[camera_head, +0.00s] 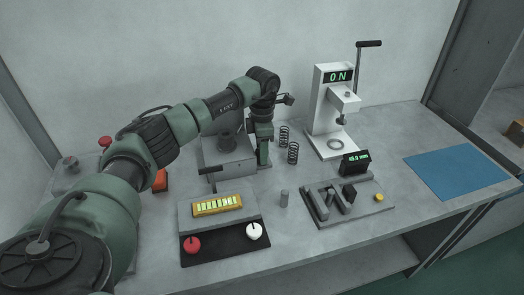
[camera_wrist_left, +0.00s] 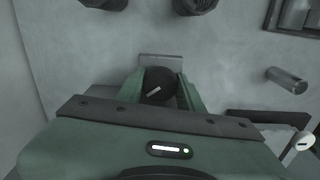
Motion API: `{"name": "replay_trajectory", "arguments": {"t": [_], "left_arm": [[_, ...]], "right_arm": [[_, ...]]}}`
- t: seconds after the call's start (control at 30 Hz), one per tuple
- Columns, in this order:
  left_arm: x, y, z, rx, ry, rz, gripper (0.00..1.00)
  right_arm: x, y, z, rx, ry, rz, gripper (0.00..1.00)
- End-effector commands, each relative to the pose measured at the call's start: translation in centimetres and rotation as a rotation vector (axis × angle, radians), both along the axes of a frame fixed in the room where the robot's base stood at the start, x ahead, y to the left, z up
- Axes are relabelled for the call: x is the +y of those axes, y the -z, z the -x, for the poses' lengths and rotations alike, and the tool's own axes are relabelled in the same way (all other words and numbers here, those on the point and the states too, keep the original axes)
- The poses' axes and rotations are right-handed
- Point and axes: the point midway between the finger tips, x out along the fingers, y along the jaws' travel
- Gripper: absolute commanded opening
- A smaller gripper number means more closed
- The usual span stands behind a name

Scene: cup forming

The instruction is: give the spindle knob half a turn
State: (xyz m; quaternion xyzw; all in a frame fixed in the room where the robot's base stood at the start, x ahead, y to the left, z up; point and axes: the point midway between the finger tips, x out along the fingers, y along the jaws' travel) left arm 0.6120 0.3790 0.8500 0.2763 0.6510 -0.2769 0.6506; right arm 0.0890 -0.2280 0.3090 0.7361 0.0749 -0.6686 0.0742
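The spindle knob (camera_wrist_left: 158,86) is black and round with a short white line, tilted up to the right. It sits between the two green fingers of my left gripper (camera_wrist_left: 161,79) in the left wrist view. Both fingers lie close against its sides, and the gripper looks shut on it. In the head view my left gripper (camera_head: 263,152) points down at the right side of a grey block-like machine (camera_head: 224,166), and the knob is hidden there. My right gripper is not in view.
Two black springs (camera_head: 293,153) stand just right of the gripper. In front are a panel with red and white knobs (camera_head: 222,244), a grey pin (camera_head: 284,198) and a gauge fixture (camera_head: 345,204). A blue mat (camera_head: 457,171) lies clear at right.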

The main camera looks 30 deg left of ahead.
Motion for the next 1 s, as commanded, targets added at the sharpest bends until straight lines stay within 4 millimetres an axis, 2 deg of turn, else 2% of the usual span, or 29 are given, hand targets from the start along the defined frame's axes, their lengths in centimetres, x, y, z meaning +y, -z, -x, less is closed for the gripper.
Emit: {"name": "replay_trajectory", "arguments": {"t": [0.13, 0.4, 0.77, 0.8, 0.87, 1.0], "left_arm": [[0.1, -0.3, 0.0, -0.001, -0.078, -0.001, 0.0], [0.1, -0.3, -0.1, -0.001, -0.362, 0.0, 0.0], [0.1, -0.2, -0.1, -0.003, -0.414, 0.0, 0.0], [0.1, -0.2, -0.1, -0.003, -0.414, 0.0, 0.4], [0.1, -0.2, -0.1, -0.003, -0.413, 0.0, 0.56], [0.0, -0.1, -0.1, -0.002, -0.412, 0.0, 0.59]], "right_arm": [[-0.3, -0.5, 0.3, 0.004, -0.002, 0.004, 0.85], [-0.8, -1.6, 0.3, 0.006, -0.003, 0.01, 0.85], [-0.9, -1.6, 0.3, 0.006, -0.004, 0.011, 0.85], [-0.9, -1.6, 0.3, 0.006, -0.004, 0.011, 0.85], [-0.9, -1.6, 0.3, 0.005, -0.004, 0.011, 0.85], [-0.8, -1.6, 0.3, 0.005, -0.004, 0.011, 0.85]]}}
